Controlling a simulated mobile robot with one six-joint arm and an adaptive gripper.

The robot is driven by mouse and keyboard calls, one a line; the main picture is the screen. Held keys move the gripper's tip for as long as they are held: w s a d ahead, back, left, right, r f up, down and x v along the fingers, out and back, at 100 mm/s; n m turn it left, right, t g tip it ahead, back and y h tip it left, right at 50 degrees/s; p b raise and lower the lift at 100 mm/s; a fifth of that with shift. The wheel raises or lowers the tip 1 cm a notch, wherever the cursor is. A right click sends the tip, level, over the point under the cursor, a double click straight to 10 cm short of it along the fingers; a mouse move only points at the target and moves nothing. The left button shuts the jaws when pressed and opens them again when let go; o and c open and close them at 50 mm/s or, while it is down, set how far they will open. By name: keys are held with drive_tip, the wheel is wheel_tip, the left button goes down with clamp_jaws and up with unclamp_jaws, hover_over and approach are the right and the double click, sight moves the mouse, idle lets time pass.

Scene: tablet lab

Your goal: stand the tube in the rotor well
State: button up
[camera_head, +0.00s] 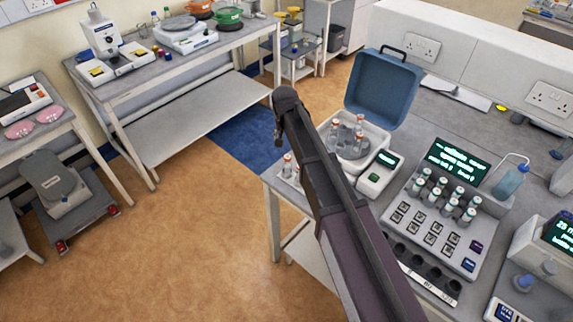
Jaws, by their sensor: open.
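A small centrifuge with its blue lid (384,87) raised stands on the right-hand bench. Several red-capped tubes (358,123) stand upright in its pale rotor (352,153). Two more red-capped tubes (287,165) stand at the bench's left edge, partly hidden by my arm. I cannot tell which tube the task means, nor which well is empty. My gripper (278,138) shows only as a small dark part at the far end of my arm, left of the centrifuge. It is open, with no tube seen in it.
A console (440,228) with several green-capped tubes stands right of the centrifuge, and a wash bottle (510,180) behind it. Another instrument (545,262) is at the far right. A bench with balances (185,33) stands upper left. The floor between is clear.

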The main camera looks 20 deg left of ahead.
sight(288, 157)
drive_tip(key=f+b, duration=0.5)
drive_tip(key=w+f+b, duration=0.1)
drive_tip(key=f+b, duration=0.2)
drive_tip(key=shift+a, duration=0.15)
drive_tip(key=shift+w+f, duration=0.1)
drive_tip(key=shift+f, duration=0.2)
idle(0.3)
drive_tip(key=shift+b, duration=0.35)
drive_tip(key=shift+w+f+b, duration=0.2)
drive_tip(key=shift+f+b, duration=0.6)
drive_tip(key=shift+f, duration=0.05)
drive_tip(key=shift+w+f+b, duration=0.15)
drive_tip(key=shift+f+b, duration=0.7)
drive_tip(key=shift+w+f+b, duration=0.2)
drive_tip(key=shift+f+b, duration=0.6)
drive_tip(key=shift+f, duration=0.05)
clamp_jaws()
